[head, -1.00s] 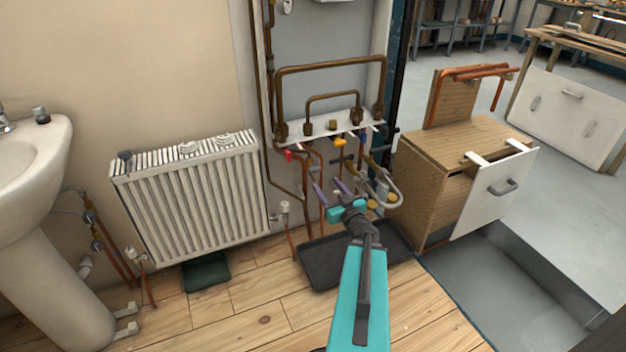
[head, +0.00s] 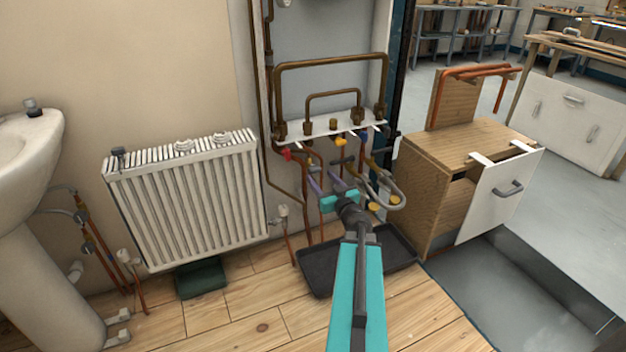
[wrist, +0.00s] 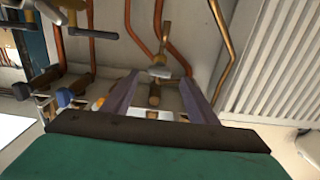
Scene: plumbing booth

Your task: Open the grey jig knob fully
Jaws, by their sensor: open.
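My gripper (head: 325,183) is open, its two purple-grey fingers reaching toward the pipework below the white bracket. It also shows in the wrist view (wrist: 157,82). There, a small valve-like fitting with a pale grey crosspiece (wrist: 160,72) stands between or just beyond the fingertips. A brown stub (wrist: 154,95) lies between the fingers. I cannot tell whether the crosspiece is the grey jig knob, or how far it is turned. No contact with the fingers is clear. In the head view, the fittings just past the gripper are small and partly hidden by it.
Red (head: 287,154) and yellow (head: 341,141) handles sit under the bracket (head: 325,128). A grey curved hose (head: 394,190) is right of the gripper. A black tray (head: 318,280) lies below. A radiator (head: 185,200) stands left, a wooden cabinet (head: 422,190) right.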

